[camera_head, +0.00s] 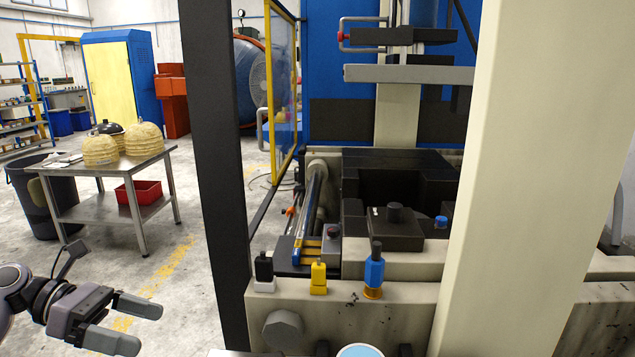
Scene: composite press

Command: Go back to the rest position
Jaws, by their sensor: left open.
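My left gripper (134,325) is at the lower left of the head view, in front of the open floor and to the left of the press. Its two grey fingers point right and are apart, with nothing between them. The composite press (370,325) fills the middle and right, with a dark lower block (396,165) inside its frame. My right gripper does not show in the head view.
A dark upright post (215,180) and a cream column (520,180) stand close. A metal table (105,210) holds several woven domes (143,138) and a red bin (139,193). A dark barrel (40,200) stands beside it. The floor between table and press is clear.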

